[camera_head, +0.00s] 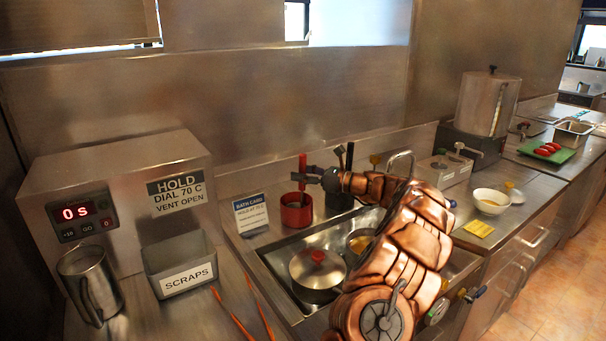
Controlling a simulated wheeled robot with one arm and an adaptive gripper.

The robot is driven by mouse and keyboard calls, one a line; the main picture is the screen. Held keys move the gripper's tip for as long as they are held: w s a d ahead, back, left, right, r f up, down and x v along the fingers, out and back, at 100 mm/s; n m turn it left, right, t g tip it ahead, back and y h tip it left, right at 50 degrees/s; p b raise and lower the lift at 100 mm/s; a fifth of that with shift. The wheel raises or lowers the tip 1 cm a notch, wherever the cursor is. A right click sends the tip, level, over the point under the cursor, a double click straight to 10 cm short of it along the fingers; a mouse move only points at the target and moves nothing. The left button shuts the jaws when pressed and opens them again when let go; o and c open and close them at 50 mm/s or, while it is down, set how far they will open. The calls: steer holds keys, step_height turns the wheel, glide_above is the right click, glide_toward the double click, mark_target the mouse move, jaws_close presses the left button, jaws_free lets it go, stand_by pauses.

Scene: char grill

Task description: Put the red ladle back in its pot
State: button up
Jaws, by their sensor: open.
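The red ladle's handle (302,163) stands nearly upright. Its lower end goes down into a red pot (296,215) on the steel ledge behind the sunken bath; its bowl is hidden. My gripper (303,178) reaches in from the right at the handle's middle, above the pot's rim. Its fingers point left and are open. The handle shows above and below the fingers; I cannot tell whether they touch it.
A dark pot (340,199) with dark handles stands right of the red pot, close under my arm. A bath card (251,214) stands to the left. A lidded pan (317,271) sits in the bath in front. A scraps bin (182,266) is farther left.

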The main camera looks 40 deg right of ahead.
steer(key=shift+r, duration=0.1)
steer(key=b+v, duration=0.2)
steer(key=v, duration=1)
steer(key=shift+r, duration=0.1)
